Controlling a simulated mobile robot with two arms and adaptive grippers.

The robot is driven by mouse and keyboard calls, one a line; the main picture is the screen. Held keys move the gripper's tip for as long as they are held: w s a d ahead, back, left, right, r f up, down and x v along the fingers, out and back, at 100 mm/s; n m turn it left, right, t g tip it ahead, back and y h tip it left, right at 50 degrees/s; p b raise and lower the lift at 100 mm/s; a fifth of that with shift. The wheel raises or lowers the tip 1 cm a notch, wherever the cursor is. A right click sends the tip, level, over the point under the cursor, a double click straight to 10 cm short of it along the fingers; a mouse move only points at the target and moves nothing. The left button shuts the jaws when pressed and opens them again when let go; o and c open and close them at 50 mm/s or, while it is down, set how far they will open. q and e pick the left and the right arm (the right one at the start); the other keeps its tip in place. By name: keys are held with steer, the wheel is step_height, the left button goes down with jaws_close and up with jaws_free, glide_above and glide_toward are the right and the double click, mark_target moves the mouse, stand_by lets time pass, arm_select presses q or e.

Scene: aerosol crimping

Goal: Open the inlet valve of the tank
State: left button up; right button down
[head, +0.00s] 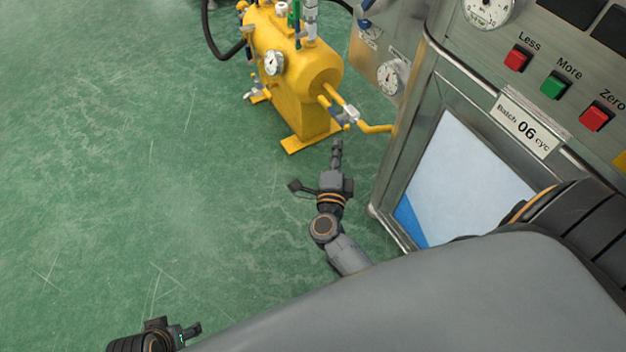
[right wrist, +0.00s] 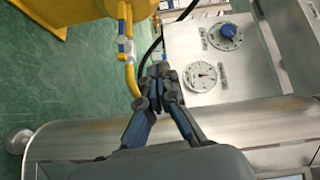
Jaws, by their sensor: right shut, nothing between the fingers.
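The yellow tank (head: 285,60) stands on the green floor at the top of the head view; part of it shows in the right wrist view (right wrist: 58,12). A yellow pipe (head: 374,128) runs from it towards the steel machine. A pale valve body (head: 350,115) sits on this pipe; in the right wrist view the valve (right wrist: 127,48) shows a blue part. I cannot tell its setting. My right gripper (head: 337,145) is shut and empty, just below the valve in the head view, apparently apart from it. My left gripper (head: 190,331) is at the lower left, away from the tank; its jaw state is unclear.
The steel machine (head: 405,150) with red and green buttons stands right of my right gripper. A panel with a gauge (right wrist: 201,76) and blue knob (right wrist: 228,31) lies beyond the fingers. A black hose (head: 214,40) curves left of the tank. The floor at left is clear.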

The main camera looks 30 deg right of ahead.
steer(key=s+a+f+n+g+y+p, duration=0.1)
steer(key=s+a+f+n+y+p, duration=0.3)
steer(key=a+n+y+p, duration=0.5)
steer(key=shift+s+f+n+p, duration=0.4)
steer(key=shift+s+n+p, duration=0.1)
steer(key=shift+n+p, duration=1.6)
steer(key=shift+a+r, duration=0.1)
